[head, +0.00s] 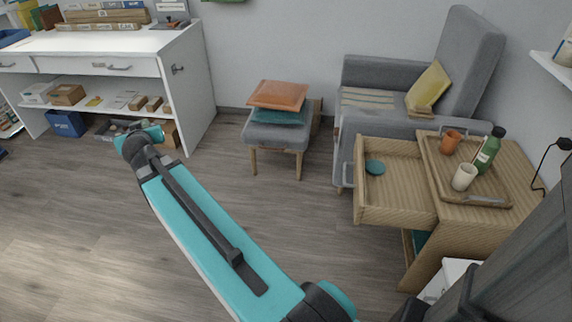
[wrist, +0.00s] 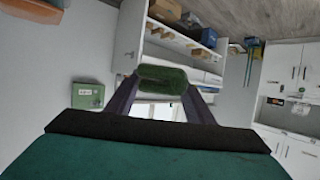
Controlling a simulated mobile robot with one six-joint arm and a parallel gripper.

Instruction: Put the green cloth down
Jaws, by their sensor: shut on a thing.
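In the wrist view my gripper (wrist: 162,88) is shut, with its two dark fingers on either side of a bunched dark green cloth (wrist: 163,79). The cloth is at the fingertips and appears clear of any surface. In the head view my arm reaches to the left, in front of the white shelf desk (head: 130,42). The gripper's fingers and the cloth cannot be made out there. The desk also shows in the wrist view (wrist: 128,40), tilted and upside down, beyond the fingers.
Boxes and folders (head: 105,17) stand along the desk's back; its front top is clear. A grey armchair (head: 467,60) and a wooden cabinet (head: 490,222) with an open drawer (head: 395,214) stand right. The middle floor is free.

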